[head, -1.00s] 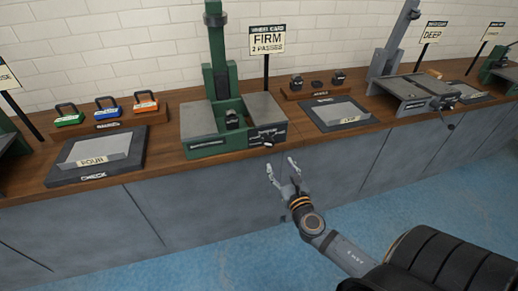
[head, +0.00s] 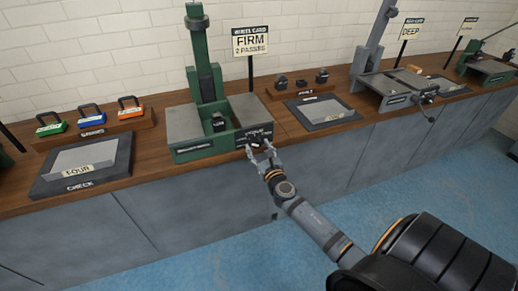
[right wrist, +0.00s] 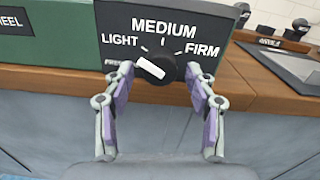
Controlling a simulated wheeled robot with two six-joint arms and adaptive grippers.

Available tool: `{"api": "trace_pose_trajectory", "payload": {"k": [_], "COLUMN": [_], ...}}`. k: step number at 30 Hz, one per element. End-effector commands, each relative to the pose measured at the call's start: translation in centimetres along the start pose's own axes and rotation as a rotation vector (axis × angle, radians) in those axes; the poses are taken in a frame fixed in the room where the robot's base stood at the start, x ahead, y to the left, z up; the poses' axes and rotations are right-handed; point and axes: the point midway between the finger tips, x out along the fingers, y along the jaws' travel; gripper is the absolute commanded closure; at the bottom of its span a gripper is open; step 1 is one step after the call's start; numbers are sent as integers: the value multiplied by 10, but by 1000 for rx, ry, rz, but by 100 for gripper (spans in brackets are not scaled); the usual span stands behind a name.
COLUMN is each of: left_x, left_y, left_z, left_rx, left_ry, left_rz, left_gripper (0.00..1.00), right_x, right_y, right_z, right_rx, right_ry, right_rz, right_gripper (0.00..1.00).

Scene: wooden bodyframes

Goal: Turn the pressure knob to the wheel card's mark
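The pressure knob (right wrist: 152,70) is black with a white pointer bar, on a black panel (right wrist: 118,20) marked LIGHT, MEDIUM and FIRM. In the right wrist view the bar slants up-left, toward LIGHT. My right gripper (right wrist: 160,72) is open, one finger on each side of the knob, with gaps visible; contact is not clear. In the head view my right gripper (head: 261,149) is at the front of the green press (head: 190,150), partly covering the knob. The wheel card (head: 258,41) reads FIRM, 2 PASSES. My left gripper is out of view.
A CHECK tray (head: 118,178) lies left of the press, with several coloured weights on a wooden stand behind it. Another tray (head: 345,121) and a grey press (head: 385,95) are to the right. The counter's front is flat grey, with open blue floor before it.

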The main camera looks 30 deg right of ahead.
Motion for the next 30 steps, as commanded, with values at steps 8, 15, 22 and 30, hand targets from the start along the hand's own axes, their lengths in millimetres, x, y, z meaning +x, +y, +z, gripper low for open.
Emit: {"api": "trace_pose_trajectory", "payload": {"k": [8,15,22,30], "left_x": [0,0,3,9], "left_y": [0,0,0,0], "left_z": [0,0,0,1], "left_rx": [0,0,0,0], "left_ry": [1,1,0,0], "left_rz": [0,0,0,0], "left_gripper": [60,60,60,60], "right_x": [0,0,0,0], "right_y": [0,0,0,1], "right_z": [0,0,-1,-1], "right_rx": [0,3,64,260], "right_ry": [0,0,0,0], "right_rz": [0,0,0,1], "right_gripper": [83,98,98,98]}}
